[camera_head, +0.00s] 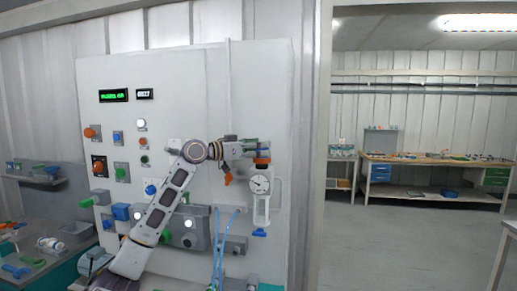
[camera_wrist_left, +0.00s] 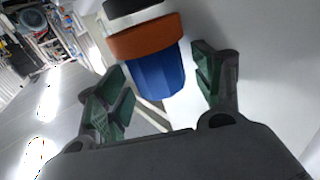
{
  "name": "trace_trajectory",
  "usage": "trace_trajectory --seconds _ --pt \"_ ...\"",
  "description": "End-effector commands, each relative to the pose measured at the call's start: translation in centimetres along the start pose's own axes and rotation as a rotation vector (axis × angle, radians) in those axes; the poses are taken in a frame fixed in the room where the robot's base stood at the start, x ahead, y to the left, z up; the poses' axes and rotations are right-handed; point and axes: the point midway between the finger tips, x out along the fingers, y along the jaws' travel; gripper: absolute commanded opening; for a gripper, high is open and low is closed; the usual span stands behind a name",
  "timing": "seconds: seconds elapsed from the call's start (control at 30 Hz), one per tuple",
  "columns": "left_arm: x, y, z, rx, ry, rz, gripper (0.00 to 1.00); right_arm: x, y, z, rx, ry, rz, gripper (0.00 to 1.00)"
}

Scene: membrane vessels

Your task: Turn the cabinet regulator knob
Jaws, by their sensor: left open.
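The cabinet regulator has a blue knob (camera_wrist_left: 157,76) below an orange collar (camera_wrist_left: 146,38), seen large in the left wrist view. In the head view, the orange part (camera_head: 262,161) shows just above a round white gauge (camera_head: 260,184) on the cabinet panel. My left gripper (camera_head: 258,150) reaches across the panel to the regulator. In the wrist view its green-padded fingers (camera_wrist_left: 160,86) are open, one on each side of the blue knob, with gaps visible on both sides. The gripper partly hides the regulator in the head view. My right gripper is not in view.
The pale cabinet panel (camera_head: 200,80) carries several buttons, a green display (camera_head: 113,95) and an orange lever (camera_head: 228,179) near my arm. Blue hoses (camera_head: 222,245) hang below. A workbench (camera_head: 430,162) stands far right across open floor (camera_head: 400,230).

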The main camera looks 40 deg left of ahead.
Motion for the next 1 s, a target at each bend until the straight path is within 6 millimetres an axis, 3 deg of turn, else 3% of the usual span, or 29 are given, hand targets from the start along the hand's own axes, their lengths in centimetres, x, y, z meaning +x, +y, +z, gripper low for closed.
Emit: trace_trajectory --seconds 0.43,1.0 --pt "-0.9 0.0 0.0 -0.001 0.000 0.001 0.67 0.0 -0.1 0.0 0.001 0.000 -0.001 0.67" --pt "-5.8 0.0 0.1 -0.002 0.000 0.001 0.67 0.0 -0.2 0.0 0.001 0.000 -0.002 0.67"
